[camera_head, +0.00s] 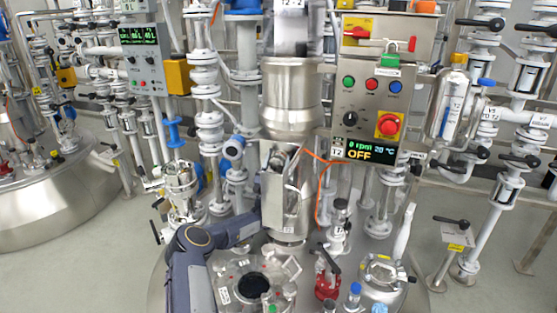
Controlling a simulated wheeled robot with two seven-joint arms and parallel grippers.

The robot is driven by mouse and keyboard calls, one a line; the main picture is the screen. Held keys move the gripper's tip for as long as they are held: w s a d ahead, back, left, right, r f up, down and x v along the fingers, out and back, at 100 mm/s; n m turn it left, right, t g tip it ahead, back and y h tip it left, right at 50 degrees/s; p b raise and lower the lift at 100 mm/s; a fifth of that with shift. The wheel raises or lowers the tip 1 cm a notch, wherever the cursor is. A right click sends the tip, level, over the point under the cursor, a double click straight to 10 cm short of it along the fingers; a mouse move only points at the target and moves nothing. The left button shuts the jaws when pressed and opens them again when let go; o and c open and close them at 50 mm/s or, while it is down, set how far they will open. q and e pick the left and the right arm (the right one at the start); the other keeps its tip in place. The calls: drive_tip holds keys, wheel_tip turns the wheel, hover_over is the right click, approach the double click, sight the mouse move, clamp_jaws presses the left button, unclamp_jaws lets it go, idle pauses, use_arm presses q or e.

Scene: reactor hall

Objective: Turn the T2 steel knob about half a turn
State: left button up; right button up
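The steel T2 control panel (372,100) stands right of centre, with its label beside a display reading 0 rpm, 20 °C and OFF. A small black rotary knob (350,118) sits at its lower left, the only knob I make out on this panel. My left arm comes up from the bottom left and bends toward the steel agitator column. My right gripper is not in view.
Green, red and blue buttons (371,84) sit above the knob, and a red emergency stop (388,125) on yellow sits right of it. An orange cable (320,190) hangs below the panel. The vessel lid (250,278) below carries valves and fittings. Pipes crowd both sides.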

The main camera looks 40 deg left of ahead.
use_arm(q)
drive_tip(key=c, duration=0.4)
drive_tip(key=shift+f+m, duration=0.1)
drive_tip(key=shift+m, duration=0.3)
